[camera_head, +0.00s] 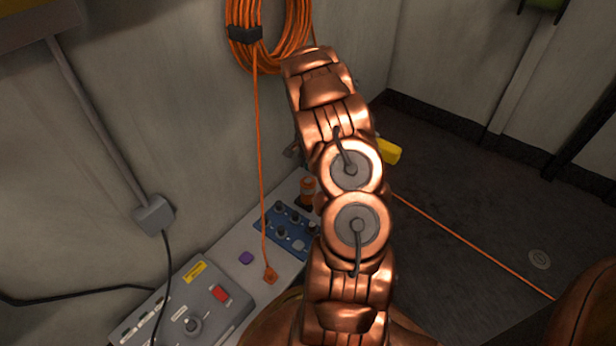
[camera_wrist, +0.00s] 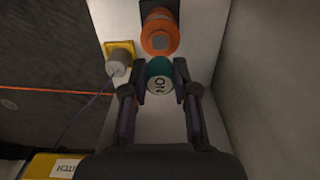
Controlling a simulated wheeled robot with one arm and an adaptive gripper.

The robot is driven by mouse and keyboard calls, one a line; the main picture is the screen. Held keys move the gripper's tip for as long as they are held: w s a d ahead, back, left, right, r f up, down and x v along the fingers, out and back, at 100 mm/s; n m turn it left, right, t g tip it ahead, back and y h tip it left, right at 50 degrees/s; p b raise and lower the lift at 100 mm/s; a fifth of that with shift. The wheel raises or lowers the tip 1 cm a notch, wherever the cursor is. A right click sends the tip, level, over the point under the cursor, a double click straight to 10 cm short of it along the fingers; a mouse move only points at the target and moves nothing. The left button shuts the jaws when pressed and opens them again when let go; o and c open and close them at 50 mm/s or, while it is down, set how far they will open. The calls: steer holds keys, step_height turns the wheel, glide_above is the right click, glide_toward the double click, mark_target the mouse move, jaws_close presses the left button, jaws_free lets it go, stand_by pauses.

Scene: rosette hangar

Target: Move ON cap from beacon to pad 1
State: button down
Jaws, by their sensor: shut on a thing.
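In the wrist view my gripper (camera_wrist: 160,82) has its two fingers on either side of the ON cap (camera_wrist: 158,72), a teal round cap with a pale face lettered ON. The gripper is shut on it. The beacon (camera_wrist: 159,32), an orange cylinder on a dark base, is just above the cap in the picture; I cannot tell whether they touch. The beacon also shows in the head view (camera_head: 307,188), left of my arm. My arm hides the gripper and the cap there. I cannot make out which surface is pad 1.
A grey cylinder (camera_wrist: 117,64) stands by a yellow square (camera_wrist: 121,48) left of the beacon. A yellow labelled block (camera_wrist: 58,167) is at lower left. Walls rise close behind.

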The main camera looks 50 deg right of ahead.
steer(key=s+a+f, duration=0.6)
steer(key=a, duration=0.1)
glide_above(299, 245)
step_height(299, 245, down, 3)
steer(key=shift+f, duration=2.9)
steer(key=shift+a+p, duration=0.1)
steer(key=shift+p, duration=0.95)
steer(key=shift+f+p, duration=0.35)
steer(key=shift+f, duration=0.2)
stand_by(1.2)
steer(key=c, duration=0.8)
jaws_free()
steer(key=shift+r, duration=0.1)
